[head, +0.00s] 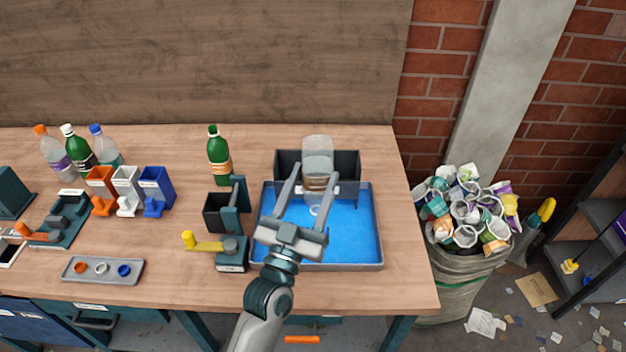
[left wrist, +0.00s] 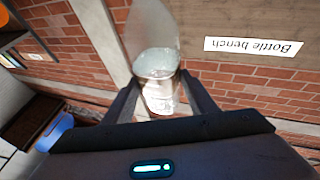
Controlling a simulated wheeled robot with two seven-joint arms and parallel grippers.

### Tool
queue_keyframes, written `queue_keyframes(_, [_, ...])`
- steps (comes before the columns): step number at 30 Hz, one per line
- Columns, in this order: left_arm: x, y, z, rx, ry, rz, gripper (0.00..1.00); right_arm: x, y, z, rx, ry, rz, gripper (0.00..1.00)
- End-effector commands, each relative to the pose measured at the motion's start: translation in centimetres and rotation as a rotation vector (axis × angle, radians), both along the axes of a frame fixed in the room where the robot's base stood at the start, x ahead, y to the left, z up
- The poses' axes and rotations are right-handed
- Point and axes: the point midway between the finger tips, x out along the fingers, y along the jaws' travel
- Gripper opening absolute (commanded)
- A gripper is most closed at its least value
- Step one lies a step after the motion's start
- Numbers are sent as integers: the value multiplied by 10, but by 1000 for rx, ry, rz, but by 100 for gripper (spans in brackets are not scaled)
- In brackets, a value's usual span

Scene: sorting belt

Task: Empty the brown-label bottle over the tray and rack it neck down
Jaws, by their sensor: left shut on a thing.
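My left gripper (head: 308,188) is shut on a clear bottle (head: 318,148) with a brownish band, held over the blue tray (head: 355,240). The bottle's wide end is at the top in the head view and its narrow end points down toward the tray. In the left wrist view the bottle (left wrist: 155,62) sits between the fingers (left wrist: 160,98), with a level line across its clear body. How much liquid is inside I cannot tell. A dark open box (head: 347,162) stands behind the bottle at the tray's back. My right gripper is not in view.
A green bottle (head: 218,152) with an orange-brown label stands left of the tray. A dark holder with a yellow lever (head: 205,245) is beside the tray. Several bottles and coloured bins (head: 157,190) stand at the left. A full sack (head: 462,270) is right of the bench.

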Motion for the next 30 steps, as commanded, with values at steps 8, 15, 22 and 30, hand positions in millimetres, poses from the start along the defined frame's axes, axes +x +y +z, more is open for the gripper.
queue_keyframes(8, [-13,28,-19,-11,8,51,26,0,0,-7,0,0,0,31])
queue_keyframes(15, [-53,97,-56,-27,20,172,26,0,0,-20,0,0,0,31])
queue_keyframes(22, [-103,163,-80,-15,12,291,26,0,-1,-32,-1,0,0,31])
queue_keyframes(30, [-131,194,-85,0,1,348,26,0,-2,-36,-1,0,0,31])
